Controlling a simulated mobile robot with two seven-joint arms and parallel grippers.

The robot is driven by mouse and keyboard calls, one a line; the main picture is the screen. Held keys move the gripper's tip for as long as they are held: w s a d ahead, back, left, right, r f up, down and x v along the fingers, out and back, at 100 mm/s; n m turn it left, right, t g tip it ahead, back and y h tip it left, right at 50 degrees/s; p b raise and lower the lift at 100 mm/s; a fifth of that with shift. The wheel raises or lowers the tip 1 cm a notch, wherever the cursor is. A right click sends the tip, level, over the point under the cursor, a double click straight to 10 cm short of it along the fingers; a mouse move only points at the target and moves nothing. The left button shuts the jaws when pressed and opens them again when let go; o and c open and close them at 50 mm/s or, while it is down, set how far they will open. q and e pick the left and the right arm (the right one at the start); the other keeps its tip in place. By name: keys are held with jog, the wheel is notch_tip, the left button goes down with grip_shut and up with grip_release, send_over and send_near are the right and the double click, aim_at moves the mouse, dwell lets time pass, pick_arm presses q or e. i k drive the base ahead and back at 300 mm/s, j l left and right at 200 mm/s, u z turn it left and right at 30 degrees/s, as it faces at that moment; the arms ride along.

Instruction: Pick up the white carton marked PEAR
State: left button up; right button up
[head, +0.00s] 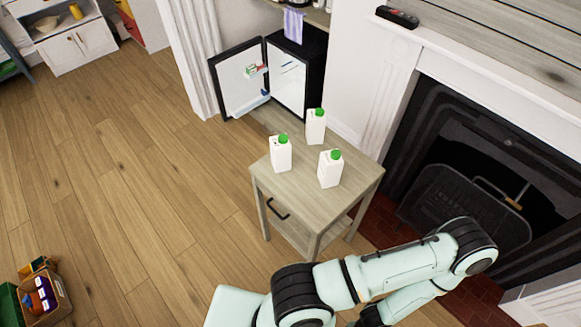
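Three white cartons with green caps stand upright on a small wooden side table (305,200). One carton (281,155) is at the left, one (316,128) at the back, and one (330,170) at the front right. The cartons are apart from each other. No marking on them is legible at this size, so I cannot tell which one is marked PEAR. One of my arms crosses the bottom right of the head view, in front of the table. Neither of my grippers shows.
A small black fridge (290,75) with its door (238,78) open stands behind the table. A fireplace (470,170) is close on the right, with a dark object (397,17) on its mantel. A toy crate (45,300) sits at lower left. The wooden floor on the left is mostly clear.

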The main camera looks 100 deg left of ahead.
aim_at(332, 162)
jog(key=u, duration=1.8)
